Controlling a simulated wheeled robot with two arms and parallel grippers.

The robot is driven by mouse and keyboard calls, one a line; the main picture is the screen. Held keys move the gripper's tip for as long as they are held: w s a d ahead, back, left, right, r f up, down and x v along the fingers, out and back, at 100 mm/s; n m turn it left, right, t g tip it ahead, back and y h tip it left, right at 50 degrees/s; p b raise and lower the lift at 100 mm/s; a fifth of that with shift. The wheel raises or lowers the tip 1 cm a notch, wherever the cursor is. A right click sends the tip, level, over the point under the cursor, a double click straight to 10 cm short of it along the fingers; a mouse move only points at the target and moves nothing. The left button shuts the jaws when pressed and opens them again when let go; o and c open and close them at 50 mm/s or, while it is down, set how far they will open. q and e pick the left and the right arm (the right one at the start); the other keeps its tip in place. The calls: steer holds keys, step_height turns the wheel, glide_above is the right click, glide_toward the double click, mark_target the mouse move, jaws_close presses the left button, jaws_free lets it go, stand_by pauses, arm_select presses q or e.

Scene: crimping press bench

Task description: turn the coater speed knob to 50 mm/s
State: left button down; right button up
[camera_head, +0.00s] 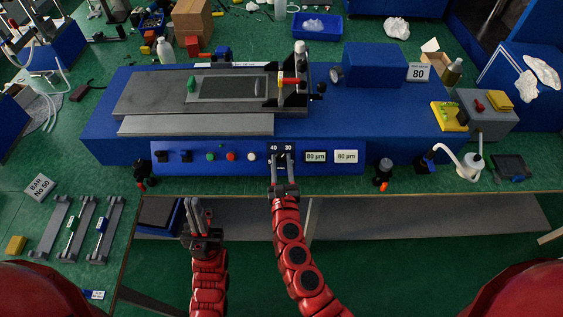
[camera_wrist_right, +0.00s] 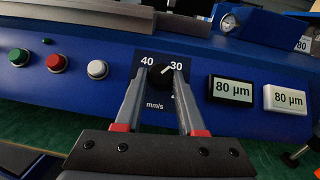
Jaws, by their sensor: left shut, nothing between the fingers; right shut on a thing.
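The coater speed knob (camera_wrist_right: 160,75) is a black dial with a white pointer line, on a dark plate marked 40, 30 and mm/s on the blue front panel (camera_head: 202,167). In the right wrist view the pointer slants up and right, towards the 30 mark. My right gripper (camera_head: 277,157) is shut on the knob, one finger on each side; the fingers also show in the right wrist view (camera_wrist_right: 160,85). The fingers hide the lower part of the scale, and no 50 mark is readable. My left gripper (camera_head: 196,206) is shut and empty, below the bench's front edge.
Green (camera_wrist_right: 18,56), red (camera_wrist_right: 56,62) and white (camera_wrist_right: 97,69) buttons sit left of the knob. A black-framed (camera_wrist_right: 230,90) and a white-framed (camera_wrist_right: 285,99) 80 µm display sit right of it. The coater bed (camera_head: 160,92) lies above the panel.

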jaws_close()
steer(key=shift+d, duration=0.1)
